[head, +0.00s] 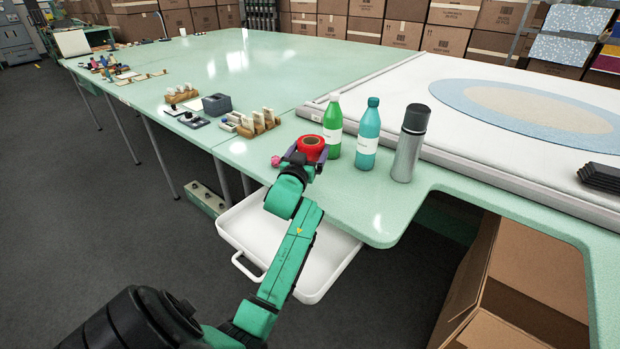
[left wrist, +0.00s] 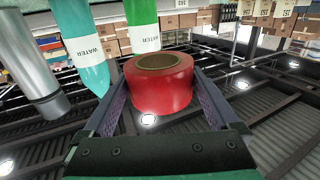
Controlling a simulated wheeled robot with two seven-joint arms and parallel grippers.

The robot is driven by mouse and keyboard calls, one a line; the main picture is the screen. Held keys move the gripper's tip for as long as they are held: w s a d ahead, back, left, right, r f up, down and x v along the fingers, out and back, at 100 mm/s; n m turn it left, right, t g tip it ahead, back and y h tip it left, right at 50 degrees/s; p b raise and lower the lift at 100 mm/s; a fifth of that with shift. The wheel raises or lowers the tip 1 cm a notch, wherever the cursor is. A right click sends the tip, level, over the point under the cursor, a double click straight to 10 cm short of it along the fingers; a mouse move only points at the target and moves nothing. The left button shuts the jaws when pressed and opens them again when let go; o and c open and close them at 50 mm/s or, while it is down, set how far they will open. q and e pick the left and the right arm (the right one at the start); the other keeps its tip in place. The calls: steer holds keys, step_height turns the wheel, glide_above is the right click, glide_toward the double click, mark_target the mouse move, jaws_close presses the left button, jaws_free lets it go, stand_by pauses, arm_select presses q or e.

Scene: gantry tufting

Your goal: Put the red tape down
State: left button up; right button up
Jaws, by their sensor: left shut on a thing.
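The red tape (head: 312,147) is a thick red roll with a tan core. My left gripper (head: 303,158) is shut on it near the edge of the pale green table (head: 349,206). In the left wrist view the red tape (left wrist: 161,88) sits between the two purple-grey fingers. I cannot tell whether the tape touches the table top. My right gripper is not in view.
A green bottle (head: 333,127), a teal bottle (head: 367,135) and a grey flask (head: 409,144) stand just right of the tape. Wooden holders (head: 256,124) stand to its left. A white tray (head: 318,285) is below the table edge. The table's front corner is clear.

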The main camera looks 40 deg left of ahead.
arm_select(q)
step_height(320, 180, down, 8)
steer(key=shift+f+b, duration=0.25)
steer(key=shift+b, duration=0.1)
steer(key=shift+f, duration=0.2)
steer(key=o, duration=1)
